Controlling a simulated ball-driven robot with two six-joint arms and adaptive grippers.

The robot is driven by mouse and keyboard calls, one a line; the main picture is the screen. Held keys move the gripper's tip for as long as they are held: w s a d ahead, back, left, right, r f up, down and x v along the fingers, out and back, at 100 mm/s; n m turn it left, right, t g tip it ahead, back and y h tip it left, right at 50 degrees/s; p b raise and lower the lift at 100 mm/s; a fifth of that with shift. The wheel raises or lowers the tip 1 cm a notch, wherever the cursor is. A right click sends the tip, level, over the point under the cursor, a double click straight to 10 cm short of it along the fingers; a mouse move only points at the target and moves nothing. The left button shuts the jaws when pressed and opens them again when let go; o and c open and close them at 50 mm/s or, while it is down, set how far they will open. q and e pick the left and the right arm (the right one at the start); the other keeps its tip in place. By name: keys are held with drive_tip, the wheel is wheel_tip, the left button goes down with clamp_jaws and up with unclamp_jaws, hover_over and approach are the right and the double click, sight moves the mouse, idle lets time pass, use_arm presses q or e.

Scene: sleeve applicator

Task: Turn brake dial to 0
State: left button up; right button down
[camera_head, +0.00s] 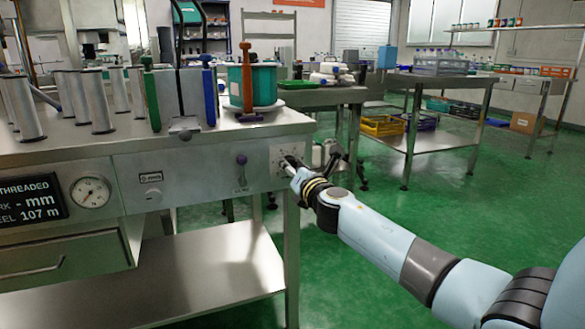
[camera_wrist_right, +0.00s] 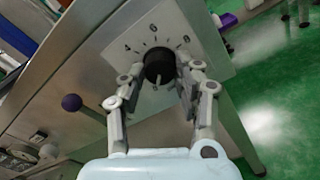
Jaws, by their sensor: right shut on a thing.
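The brake dial (camera_wrist_right: 159,66) is a round black knob on a white square plate (camera_wrist_right: 188,28) marked with ticks and the numerals 4, 6 and 8. The plate (camera_head: 279,151) is also in the head view, on the right end of the bench's front panel, where my gripper covers most of the dial. My right gripper (camera_head: 288,164) reaches it from the right. In the right wrist view the fingers of the gripper (camera_wrist_right: 160,78) stand on both sides of the knob, shut on it. I cannot clearly read the dial's setting. My left gripper is out of view.
A purple-knobbed lever (camera_head: 241,160) sits just left of the plate, also visible in the wrist view (camera_wrist_right: 72,102). A gauge (camera_head: 90,192) and a display (camera_head: 30,202) are further left. A teal spool (camera_head: 258,88) stands on the bench above. Green floor to the right is open.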

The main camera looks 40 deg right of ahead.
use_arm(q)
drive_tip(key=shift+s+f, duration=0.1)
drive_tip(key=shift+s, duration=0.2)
use_arm(e)
drive_tip(key=shift+f, duration=0.2)
drive_tip(key=c, duration=0.9)
unclamp_jaws()
drive_tip(key=shift+c, duration=0.2)
drive_tip(key=shift+r, duration=0.1)
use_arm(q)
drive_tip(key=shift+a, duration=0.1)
use_arm(e)
drive_tip(key=v, duration=1.2)
